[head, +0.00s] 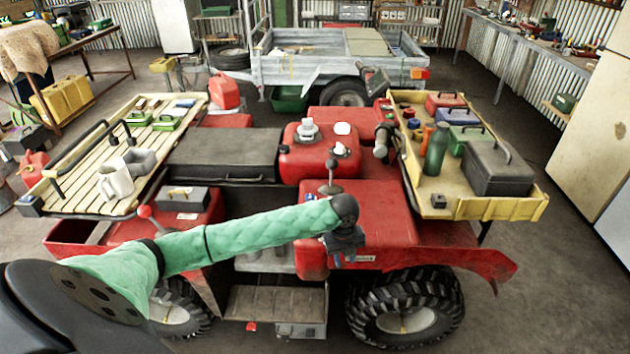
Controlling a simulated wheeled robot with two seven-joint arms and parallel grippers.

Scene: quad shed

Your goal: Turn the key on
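A red quad vehicle (382,215) stands across the middle of the head view. My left arm, in a green sleeve, reaches from the lower left to it. My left gripper (345,252) is dark and small, in front of the quad's red side panel near a small pale label (361,258). A small blue part shows at the gripper's tip; I cannot tell if it is a key or part of the gripper. I cannot tell whether the fingers are open or shut. No key or ignition is clearly visible. My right gripper is not in view.
A yellow tray (452,207) with bottles and toolboxes is on the quad's right. A slatted rack (82,190) with mugs is on its left. A lever with a dark knob (332,165) rises behind my arm. A grey trailer (300,68) stands behind. Floor at right is clear.

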